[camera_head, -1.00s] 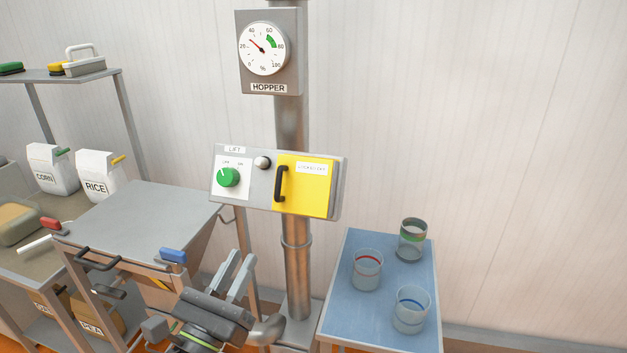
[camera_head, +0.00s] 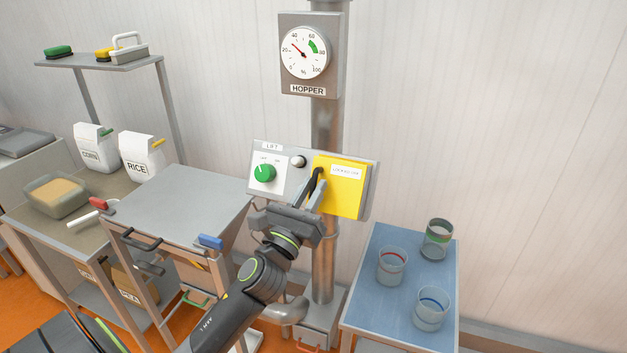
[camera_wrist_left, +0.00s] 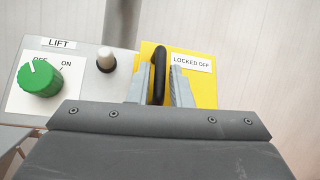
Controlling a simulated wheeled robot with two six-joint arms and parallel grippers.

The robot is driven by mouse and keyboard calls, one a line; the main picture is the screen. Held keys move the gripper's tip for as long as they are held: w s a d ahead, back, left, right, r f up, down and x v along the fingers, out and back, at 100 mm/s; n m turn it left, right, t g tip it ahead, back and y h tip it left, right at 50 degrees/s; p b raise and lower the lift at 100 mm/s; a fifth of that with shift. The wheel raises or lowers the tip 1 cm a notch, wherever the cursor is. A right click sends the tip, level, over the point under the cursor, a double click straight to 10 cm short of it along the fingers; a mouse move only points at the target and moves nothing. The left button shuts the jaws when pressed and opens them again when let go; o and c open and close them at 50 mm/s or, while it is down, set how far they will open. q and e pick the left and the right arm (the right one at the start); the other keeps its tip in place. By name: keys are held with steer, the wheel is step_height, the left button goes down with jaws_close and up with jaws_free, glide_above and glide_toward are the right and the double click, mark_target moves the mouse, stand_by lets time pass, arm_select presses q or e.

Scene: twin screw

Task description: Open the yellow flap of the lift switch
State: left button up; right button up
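The lift switch box (camera_head: 285,189) is on a metal post. Its yellow flap (camera_head: 346,198) lies closed against the right part of the box, with a "LOCKED OFF" label. The flap's black upright handle (camera_head: 315,182) is on its left side; it also shows in the left wrist view (camera_wrist_left: 158,70). My left gripper (camera_head: 316,192) is at the handle. In the left wrist view its fingers (camera_wrist_left: 159,90) are apart, one on each side of the handle, with small gaps visible. Whether they touch it cannot be told. My right gripper is out of view.
The green knob (camera_head: 264,173) and a round button (camera_head: 298,161) sit left of the flap. A blue table (camera_head: 390,335) with glass jars stands at lower right. A grey-topped cart (camera_head: 180,205) stands left. The wall area right of the box is clear.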

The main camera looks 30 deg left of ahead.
arm_select(q)
steer(key=shift+w+r, duration=0.2)
steer(key=shift+w, duration=0.2)
jaws_close()
